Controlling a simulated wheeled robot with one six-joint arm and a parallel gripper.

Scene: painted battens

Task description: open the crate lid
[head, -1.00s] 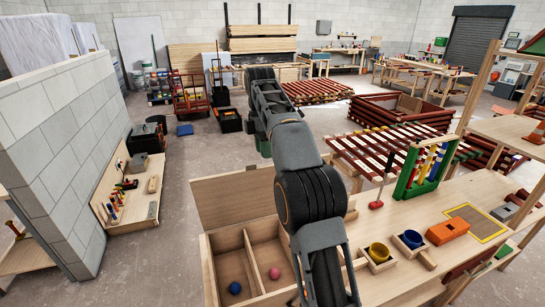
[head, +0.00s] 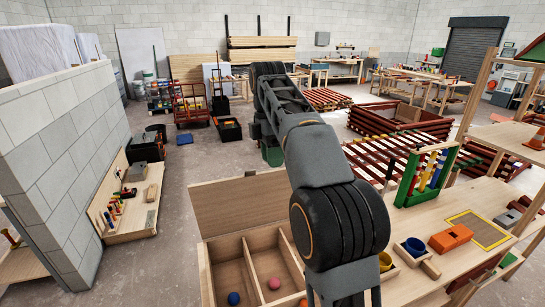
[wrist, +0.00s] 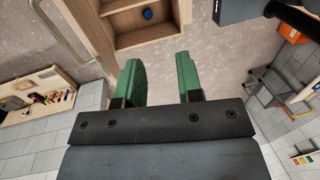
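The wooden crate (head: 207,272) is at the bottom of the head view, beside the workbench. Its lid (head: 240,205) stands raised along the crate's far side, and the compartments are uncovered. A blue ball (head: 234,298) and a pink ball (head: 274,283) lie in separate compartments. In the wrist view, my gripper (wrist: 160,77) has its two green fingers spread apart with nothing between them. The blue ball (wrist: 147,14) shows inside a wooden compartment beyond the fingertips. My arm hides the crate's right part in the head view.
The workbench (head: 405,287) at right holds a green-framed bead rack (head: 428,175), a blue cup (head: 414,246), a yellow cup (head: 385,262) and an orange block (head: 450,239). A grey block wall (head: 60,160) stands at left. Open floor (head: 175,215) lies between it and the crate.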

